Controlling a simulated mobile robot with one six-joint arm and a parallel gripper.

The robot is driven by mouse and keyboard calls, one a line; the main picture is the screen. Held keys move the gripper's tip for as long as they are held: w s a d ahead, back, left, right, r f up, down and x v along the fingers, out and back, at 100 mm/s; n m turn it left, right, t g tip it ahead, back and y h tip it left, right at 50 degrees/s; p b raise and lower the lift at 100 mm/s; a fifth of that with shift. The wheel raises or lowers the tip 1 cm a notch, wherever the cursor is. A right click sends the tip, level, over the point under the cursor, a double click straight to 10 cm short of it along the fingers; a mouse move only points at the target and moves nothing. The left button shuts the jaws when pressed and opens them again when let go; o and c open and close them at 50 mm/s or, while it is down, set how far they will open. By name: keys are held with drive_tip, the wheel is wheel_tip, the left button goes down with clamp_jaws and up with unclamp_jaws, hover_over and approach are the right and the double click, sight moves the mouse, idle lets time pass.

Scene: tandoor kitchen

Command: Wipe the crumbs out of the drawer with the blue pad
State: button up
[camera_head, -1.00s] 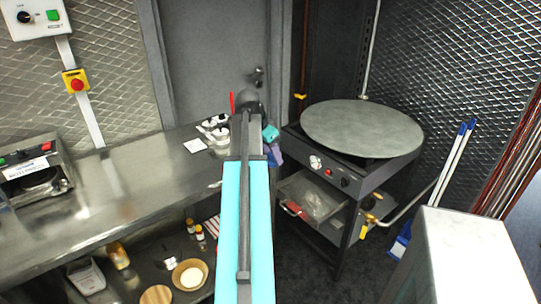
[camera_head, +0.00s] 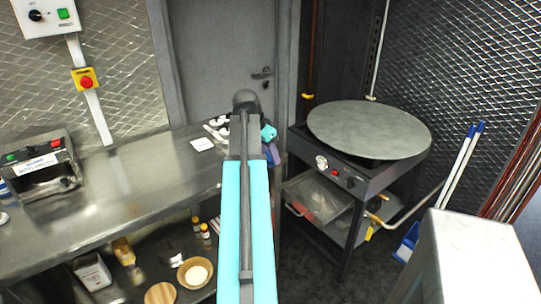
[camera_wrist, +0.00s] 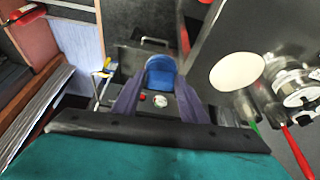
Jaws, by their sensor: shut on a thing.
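The blue pad (camera_wrist: 161,70) shows between the two purple fingers of my gripper (camera_wrist: 159,84) in the wrist view, and the gripper is shut on it. In the head view my gripper (camera_head: 272,154) is mostly hidden behind my arm, near the counter's right end, and the pad cannot be made out. The open drawer (camera_head: 345,205) juts out below the round griddle, to the right of and lower than my gripper. My gripper is apart from it. Its inside is partly visible, but crumbs are too small to tell.
The griddle (camera_head: 370,128) stands above the drawer on a dark frame. A steel counter (camera_head: 90,195) runs along the left, with white containers (camera_head: 216,128) near my arm. A white-topped block (camera_head: 478,255) stands at front right. Dark floor lies between.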

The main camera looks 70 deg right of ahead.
drive_tip(key=w+a+r+n+t, duration=0.15)
drive_tip(key=w+a+n, duration=0.45)
drive_tip(key=w+a, duration=0.9)
drive_tip(key=w+a+f+n+t, duration=0.1)
drive_tip(key=w+a+n+t, duration=0.35)
drive_tip(key=w+a, duration=1.05)
drive_tip(key=w+a+n+y, duration=0.1)
drive_tip(key=w+a+n, duration=0.3)
drive_tip(key=a, duration=0.7)
drive_tip(key=w+a+r+n+y, duration=0.1)
drive_tip(key=w+a+n, duration=0.3)
drive_tip(key=a, duration=0.8)
drive_tip(key=w+a+r+n+y, duration=0.1)
drive_tip(key=w+a+n, duration=0.4)
drive_tip(key=a, duration=0.7)
drive_tip(key=shift+w+a+y, duration=0.15)
drive_tip(key=shift+w+y, duration=0.15)
drive_tip(key=shift+y, duration=0.1)
drive_tip(key=shift+t, duration=0.3)
